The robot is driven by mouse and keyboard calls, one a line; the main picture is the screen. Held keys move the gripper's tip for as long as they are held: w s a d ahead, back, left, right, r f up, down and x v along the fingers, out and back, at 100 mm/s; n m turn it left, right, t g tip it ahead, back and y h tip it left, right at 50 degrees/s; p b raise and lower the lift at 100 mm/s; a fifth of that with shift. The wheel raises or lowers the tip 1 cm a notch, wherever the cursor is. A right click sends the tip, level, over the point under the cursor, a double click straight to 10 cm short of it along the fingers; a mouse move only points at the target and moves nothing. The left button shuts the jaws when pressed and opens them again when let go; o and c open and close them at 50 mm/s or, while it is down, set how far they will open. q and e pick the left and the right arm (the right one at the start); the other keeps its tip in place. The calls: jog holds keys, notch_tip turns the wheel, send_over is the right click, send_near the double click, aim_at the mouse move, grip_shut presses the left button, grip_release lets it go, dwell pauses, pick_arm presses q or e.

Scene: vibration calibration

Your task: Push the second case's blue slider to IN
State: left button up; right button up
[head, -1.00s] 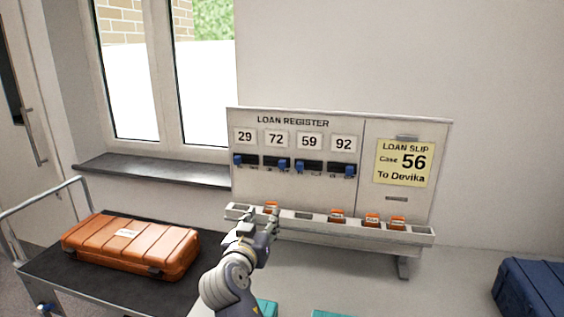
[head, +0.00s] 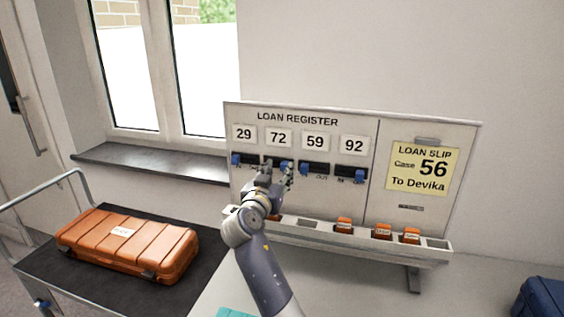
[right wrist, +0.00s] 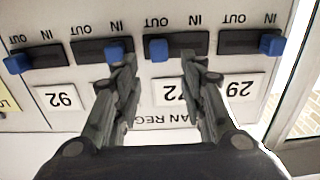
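The second case's blue slider (right wrist: 158,50) is under the 72 plate (head: 278,138) on the loan register (head: 300,118). It sits at the OUT end of its dark slot. My right gripper (head: 277,172) is in front of this slot and partly covers it in the head view. In the right wrist view, which is upside down, its two fingers (right wrist: 158,68) are open. The slider shows between the fingertips, with a gap on each side. I cannot tell how far the tips are from the panel. My left gripper is not in view.
The 29 slider (head: 236,159) and 59 slider (head: 304,170) are at IN; the 92 slider (head: 360,175) is at OUT. A ledge (head: 435,252) with orange tags runs below. An orange case (head: 128,243) lies on a cart at left. A yellow loan slip (head: 422,167) names case 56.

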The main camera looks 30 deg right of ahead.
aim_at(284, 165)
jog(key=x, duration=0.3)
jog(key=shift+p, duration=0.3)
jog(key=shift+w+d, duration=0.2)
jog(key=shift+w+d+f, duration=0.1)
jog(key=shift+w+d, duration=0.05)
jog(key=shift+d, duration=0.05)
grip_shut()
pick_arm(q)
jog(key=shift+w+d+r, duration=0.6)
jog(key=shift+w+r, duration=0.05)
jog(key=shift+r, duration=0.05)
